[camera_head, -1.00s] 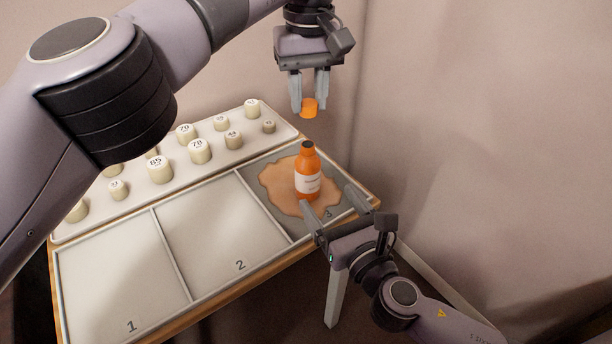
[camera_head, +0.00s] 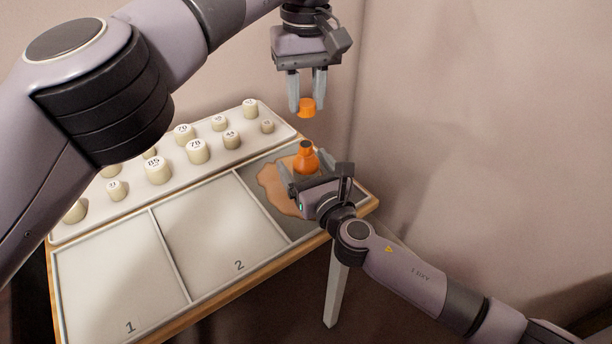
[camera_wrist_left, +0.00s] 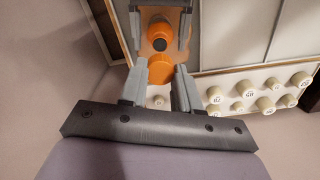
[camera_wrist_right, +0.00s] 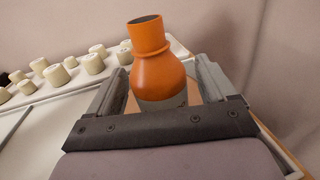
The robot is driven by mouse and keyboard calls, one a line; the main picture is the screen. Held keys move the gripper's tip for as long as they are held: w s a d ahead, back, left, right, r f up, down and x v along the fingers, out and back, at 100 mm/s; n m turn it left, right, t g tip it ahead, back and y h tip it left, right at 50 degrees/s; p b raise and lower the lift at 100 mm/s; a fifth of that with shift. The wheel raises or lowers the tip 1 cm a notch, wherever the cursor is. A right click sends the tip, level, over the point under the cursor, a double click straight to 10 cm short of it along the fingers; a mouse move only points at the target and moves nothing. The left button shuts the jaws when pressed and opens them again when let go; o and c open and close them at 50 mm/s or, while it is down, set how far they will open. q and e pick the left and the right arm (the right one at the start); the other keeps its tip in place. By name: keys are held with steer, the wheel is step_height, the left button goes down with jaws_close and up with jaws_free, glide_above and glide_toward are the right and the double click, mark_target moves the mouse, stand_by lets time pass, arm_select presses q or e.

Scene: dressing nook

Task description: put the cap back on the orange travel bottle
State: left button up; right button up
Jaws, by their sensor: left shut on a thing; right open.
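The orange travel bottle (camera_head: 306,160) stands upright and uncapped on a tan patch in compartment 3; its open neck shows in the right wrist view (camera_wrist_right: 148,32). My left gripper (camera_head: 307,104) is shut on the orange cap (camera_head: 307,108), held above the bottle and apart from it. In the left wrist view the cap (camera_wrist_left: 161,70) sits between the fingertips. My right gripper (camera_head: 315,172) is open, with its fingers on either side of the bottle's body (camera_wrist_right: 158,80). Whether they touch it I cannot tell. The bottle's lower part is hidden by my right gripper.
A white tray (camera_head: 215,155) with several numbered cream caps runs along the back of the table. Compartments 1 (camera_head: 110,280) and 2 (camera_head: 205,220) are empty. The wall (camera_head: 480,120) stands close on the right.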

steer(key=shift+w+a, duration=0.3)
steer(key=shift+w, duration=0.2)
steer(key=c, duration=1.5)
arm_select(q)
glide_above(306, 144)
steer(key=shift+f, duration=2.5)
steer(key=shift+f, duration=0.9)
steer(key=shift+f, duration=0.55)
arm_select(e)
jaws_close()
